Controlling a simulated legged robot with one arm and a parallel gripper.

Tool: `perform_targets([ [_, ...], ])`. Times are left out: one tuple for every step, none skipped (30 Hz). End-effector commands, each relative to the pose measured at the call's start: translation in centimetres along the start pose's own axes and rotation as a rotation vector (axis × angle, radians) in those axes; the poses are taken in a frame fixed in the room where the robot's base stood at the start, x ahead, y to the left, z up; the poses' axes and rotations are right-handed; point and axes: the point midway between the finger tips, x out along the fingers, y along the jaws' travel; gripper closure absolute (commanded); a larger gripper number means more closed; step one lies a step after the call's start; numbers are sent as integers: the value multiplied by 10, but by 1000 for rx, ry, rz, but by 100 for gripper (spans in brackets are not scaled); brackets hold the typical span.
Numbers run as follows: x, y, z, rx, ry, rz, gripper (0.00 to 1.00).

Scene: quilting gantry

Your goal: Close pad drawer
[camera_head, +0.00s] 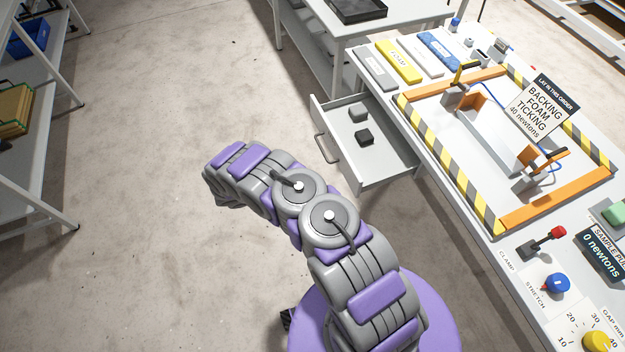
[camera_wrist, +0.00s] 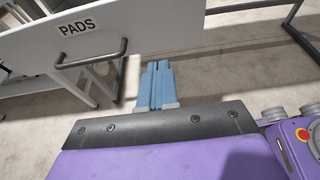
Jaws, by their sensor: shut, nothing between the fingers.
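The pad drawer (camera_head: 375,165) is pulled out from the left side of the workbench in the head view. Two small dark grey blocks (camera_head: 364,136) lie inside it. Its white front (camera_wrist: 130,32), labelled PADS, fills the upper left of the wrist view, with a dark bar handle (camera_wrist: 92,57). My gripper (camera_wrist: 157,64) shows in the wrist view as two blue fingers shut together and empty. The fingertips are just right of the handle in the picture; I cannot tell whether they touch the drawer. In the head view the gripper is hidden behind my arm.
The workbench (camera_head: 490,235) bears a striped frame, a sign (camera_head: 543,105), a red-knobbed clamp lever (camera_head: 545,240) and coloured pads such as a yellow one (camera_head: 398,61). Shelving (camera_head: 35,190) stands at the left, another table (camera_head: 390,27) behind. Floor (camera_head: 170,130) left of the drawer is clear.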

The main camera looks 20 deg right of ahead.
Motion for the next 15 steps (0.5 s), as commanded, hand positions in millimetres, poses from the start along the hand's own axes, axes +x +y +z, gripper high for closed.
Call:
perform_targets([
  [10,-1,-1,-1,-3,-4,100],
  [16,-1,-1,0,-3,-5,100],
  [23,-1,-2,0,-3,-4,100],
  [29,-1,-2,0,-2,-4,100],
  [35,0,-2,0,-1,-3,100],
  [42,0,-2,0,0,-3,100],
  [48,0,-2,1,0,-2,100],
  [54,0,-2,2,0,-3,100],
  [62,0,-2,3,-1,-3,100],
  [68,0,-2,3,-1,-4,100],
  [73,0,-2,3,-1,-3,100],
  [79,0,0,3,-1,-2,100],
  [84,0,2,2,-1,-2,100],
  [88,0,4,2,-1,-2,100],
  [94,-1,5,2,-1,-4,100],
])
